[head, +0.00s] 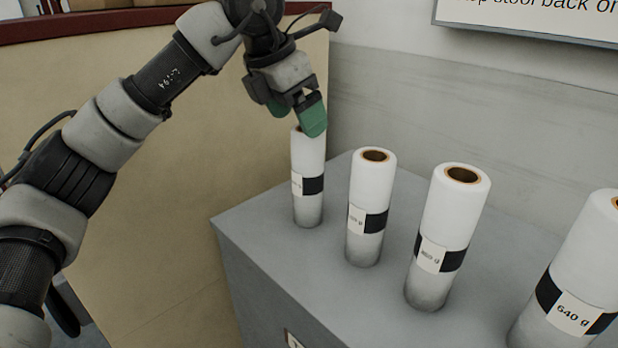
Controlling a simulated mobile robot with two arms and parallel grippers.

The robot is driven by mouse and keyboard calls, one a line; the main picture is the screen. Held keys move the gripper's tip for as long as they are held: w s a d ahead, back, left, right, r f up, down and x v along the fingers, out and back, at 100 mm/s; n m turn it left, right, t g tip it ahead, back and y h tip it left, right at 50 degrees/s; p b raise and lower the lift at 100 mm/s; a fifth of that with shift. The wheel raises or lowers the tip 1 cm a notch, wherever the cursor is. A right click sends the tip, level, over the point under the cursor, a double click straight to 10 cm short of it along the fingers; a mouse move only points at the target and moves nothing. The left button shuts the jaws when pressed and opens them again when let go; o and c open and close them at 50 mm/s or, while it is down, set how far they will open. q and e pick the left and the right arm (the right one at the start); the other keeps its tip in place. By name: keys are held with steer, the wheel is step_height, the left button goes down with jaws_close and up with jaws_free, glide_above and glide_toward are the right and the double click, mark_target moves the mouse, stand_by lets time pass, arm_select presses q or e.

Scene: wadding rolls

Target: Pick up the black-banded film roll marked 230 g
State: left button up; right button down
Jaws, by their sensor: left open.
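Several white film rolls with black bands stand upright on a grey block. The smallest, leftmost roll (308,160) has a label too small to read surely, so I cannot confirm 230 g. My left gripper (309,118) is open, pointing down at this roll's top. Its green fingertip covers part of the roll's top; I cannot tell whether they touch. The second roll (371,185) and third roll (455,210) have hard-to-read labels. The large right roll (572,270) is marked 640 g and is cut by the picture edge. My right gripper is not in view.
The grey block (262,232) has free top surface around the rolls. A tan panel (200,200) with a dark red top edge stands at the left behind my arm. A grey wall (420,100) and a sign (530,18) are behind the rolls.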

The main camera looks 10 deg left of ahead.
mark_target(309, 143)
arm_select(q)
steer(key=x, duration=0.6)
steer(key=shift+s+d+f+p, duration=0.1)
steer(key=shift+s+d+p, duration=0.1)
steer(key=shift+p, duration=0.1)
steer(key=shift+c, duration=0.3)
steer(key=c, duration=1.4)
